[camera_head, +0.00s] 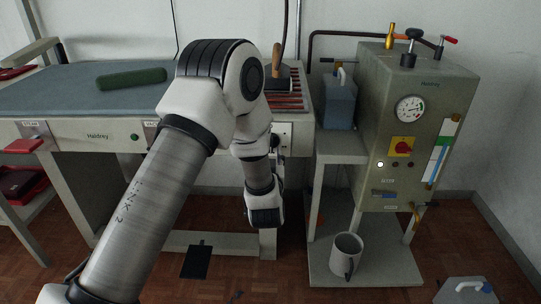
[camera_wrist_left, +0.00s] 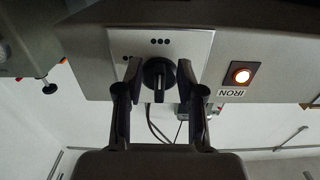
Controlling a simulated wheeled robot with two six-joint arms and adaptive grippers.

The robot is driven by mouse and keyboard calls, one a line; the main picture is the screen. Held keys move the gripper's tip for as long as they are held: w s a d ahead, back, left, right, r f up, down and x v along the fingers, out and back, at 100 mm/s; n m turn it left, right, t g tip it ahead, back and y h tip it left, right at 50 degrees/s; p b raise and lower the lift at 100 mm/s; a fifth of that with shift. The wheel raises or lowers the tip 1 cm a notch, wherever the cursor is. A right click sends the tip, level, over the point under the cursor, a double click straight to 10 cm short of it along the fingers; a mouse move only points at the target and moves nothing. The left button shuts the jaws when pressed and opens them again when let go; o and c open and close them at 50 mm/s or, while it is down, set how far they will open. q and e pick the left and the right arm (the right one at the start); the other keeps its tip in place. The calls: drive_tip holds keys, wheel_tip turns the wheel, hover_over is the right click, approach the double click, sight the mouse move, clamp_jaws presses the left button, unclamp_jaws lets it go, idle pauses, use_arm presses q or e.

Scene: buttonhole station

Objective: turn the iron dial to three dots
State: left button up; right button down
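The iron dial (camera_wrist_left: 158,74) is a black knob on a pale plate (camera_wrist_left: 190,48) under the table edge. Three dots show on the plate at the picture's top and two at its left. The knob's bar stands vertical in the picture; I cannot tell which end is the pointer. My left gripper (camera_wrist_left: 158,72) is open, one dark finger on each side of the knob, with visible gaps. In the head view my left gripper (camera_head: 275,144) is small and partly hidden by my arm near the plate (camera_head: 284,130). My right gripper is not in view.
A lit lamp (camera_wrist_left: 240,74) labelled IRON sits beside the plate. The iron (camera_head: 277,62) stands on the table (camera_head: 60,92), with a green roll (camera_head: 131,79) farther left. A boiler (camera_head: 418,90) and a shelf with a mug (camera_head: 346,254) stand at the right.

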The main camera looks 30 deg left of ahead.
use_arm(q)
drive_tip(key=v, duration=1.2)
